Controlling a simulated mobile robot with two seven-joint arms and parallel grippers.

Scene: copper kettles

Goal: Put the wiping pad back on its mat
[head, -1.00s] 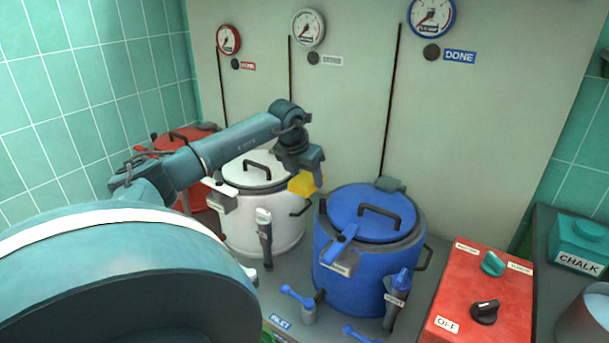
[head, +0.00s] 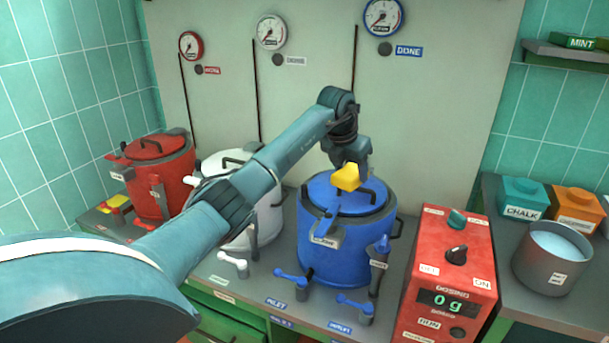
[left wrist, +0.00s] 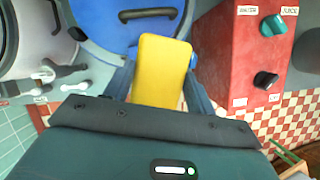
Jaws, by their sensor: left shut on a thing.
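The yellow wiping pad (head: 346,177) is in my left gripper (head: 349,160), in front of the blue kettle's lid in the head view and apparently above it. In the left wrist view the pad (left wrist: 162,65) sits between the two fingers of the left gripper (left wrist: 160,82), which is shut on it. A flat yellow and red patch (head: 116,202) lies on the counter by the red kettle at the left; I cannot tell whether it is the mat. My right gripper is not in view.
The blue kettle (head: 335,255) stands mid-counter, with the white kettle (head: 225,170) and red kettle (head: 172,180) to its left. Levers and taps stick out in front. A red dosing box (head: 440,290) stands right, beside a grey pot (head: 545,270) and labelled boxes (head: 522,193).

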